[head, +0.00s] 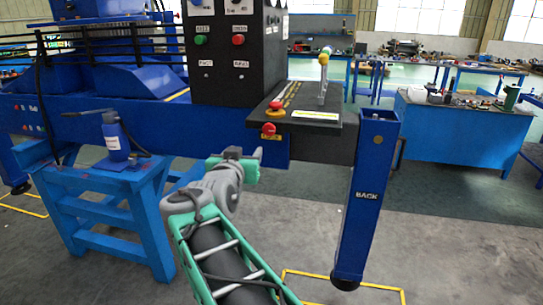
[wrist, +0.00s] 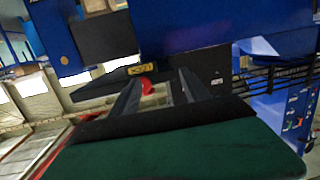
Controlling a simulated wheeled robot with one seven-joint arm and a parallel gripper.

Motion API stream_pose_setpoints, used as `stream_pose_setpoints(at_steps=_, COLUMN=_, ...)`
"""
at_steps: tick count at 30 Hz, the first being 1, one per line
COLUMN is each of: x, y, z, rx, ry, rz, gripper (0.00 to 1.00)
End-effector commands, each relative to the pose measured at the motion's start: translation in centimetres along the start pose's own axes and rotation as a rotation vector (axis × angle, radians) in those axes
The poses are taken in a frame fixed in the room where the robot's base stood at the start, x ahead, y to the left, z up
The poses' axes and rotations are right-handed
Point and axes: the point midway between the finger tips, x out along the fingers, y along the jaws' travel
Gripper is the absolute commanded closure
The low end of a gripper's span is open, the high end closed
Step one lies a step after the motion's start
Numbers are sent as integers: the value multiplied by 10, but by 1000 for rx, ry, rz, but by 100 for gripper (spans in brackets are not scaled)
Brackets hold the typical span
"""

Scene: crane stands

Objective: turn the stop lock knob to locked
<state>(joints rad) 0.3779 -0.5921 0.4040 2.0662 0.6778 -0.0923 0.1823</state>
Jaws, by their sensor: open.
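A red knob (head: 268,128) sits on the front face below the dark control ledge, with a small yellow label under it. I take it to be the stop lock knob; its turned position is too small to read. In the wrist view, the red knob (wrist: 146,86) shows between the finger tips, nearer the left finger, with the yellow label (wrist: 139,69) above it. My gripper (head: 247,153) is open and empty, just below and left of the knob in the head view. It appears apart from the knob.
A red mushroom button with a yellow collar (head: 276,108) and an upright lever (head: 323,75) stand on the ledge (head: 318,120) above. A blue post (head: 368,190) stands right.

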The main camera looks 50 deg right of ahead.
Motion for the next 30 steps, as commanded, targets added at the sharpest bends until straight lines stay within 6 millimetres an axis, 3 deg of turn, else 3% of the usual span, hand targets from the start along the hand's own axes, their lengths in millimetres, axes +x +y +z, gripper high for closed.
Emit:
stream_pose_setpoints(at_steps=1, x=9, y=21, z=-5, rx=13, ry=73, rz=58, gripper=45)
stream_pose_setpoints(at_steps=2, x=11, y=30, z=-12, rx=16, ry=105, rz=81, gripper=45)
stream_pose_setpoints(at_steps=5, x=18, y=42, z=-29, rx=18, ry=151, rz=112, gripper=45)
stream_pose_setpoints(at_steps=16, x=80, y=47, z=-39, rx=18, ry=147, rz=107, gripper=45)
stream_pose_setpoints(at_steps=26, x=86, y=47, z=-39, rx=18, ry=147, rz=103, gripper=46)
stream_pose_setpoints(at_steps=30, x=86, y=46, z=-39, rx=18, ry=147, rz=103, gripper=58)
